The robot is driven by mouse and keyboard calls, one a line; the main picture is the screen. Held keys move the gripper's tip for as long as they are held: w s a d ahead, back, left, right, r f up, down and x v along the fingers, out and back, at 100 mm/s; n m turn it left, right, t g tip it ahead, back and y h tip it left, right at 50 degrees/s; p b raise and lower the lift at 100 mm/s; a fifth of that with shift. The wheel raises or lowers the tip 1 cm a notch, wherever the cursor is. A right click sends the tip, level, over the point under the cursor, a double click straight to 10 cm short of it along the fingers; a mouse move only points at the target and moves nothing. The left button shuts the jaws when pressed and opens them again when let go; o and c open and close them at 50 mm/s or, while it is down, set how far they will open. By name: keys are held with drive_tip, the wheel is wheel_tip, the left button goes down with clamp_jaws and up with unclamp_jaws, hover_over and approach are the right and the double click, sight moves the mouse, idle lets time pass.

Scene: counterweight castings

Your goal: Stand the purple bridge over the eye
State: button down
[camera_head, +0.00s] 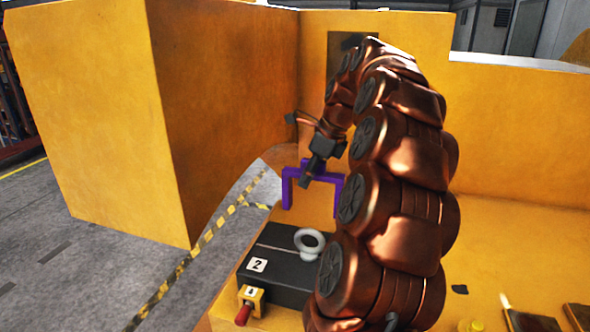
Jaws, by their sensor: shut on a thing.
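The purple bridge (288,190) is an arch with two legs, held upright in the air with its legs pointing down. My gripper (307,180) is shut on its top bar, near the middle. The right leg shows partly beside my arm. The eye (309,243) is a light grey ring on top of a black block (270,262) marked with a 2. The bridge hangs above and behind the eye in the picture, apart from it. My arm covers the right end of the block.
Large yellow castings (80,110) stand at the left and back. A small yellow box with a red switch (244,312) sits at the front of the block. Small dark and light pieces (530,320) lie at the lower right, partly cut off. Striped tape marks the floor at left.

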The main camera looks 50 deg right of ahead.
drive_tip(key=shift+w+a, duration=0.1)
drive_tip(key=shift+a, duration=0.05)
drive_tip(key=shift+f, duration=0.1)
drive_tip(key=shift+f+b, duration=3.2)
drive_tip(key=shift+f, duration=3.85)
drive_tip(key=shift+f, duration=0.3)
drive_tip(key=c, duration=0.8)
unclamp_jaws()
drive_tip(key=shift+v, duration=6)
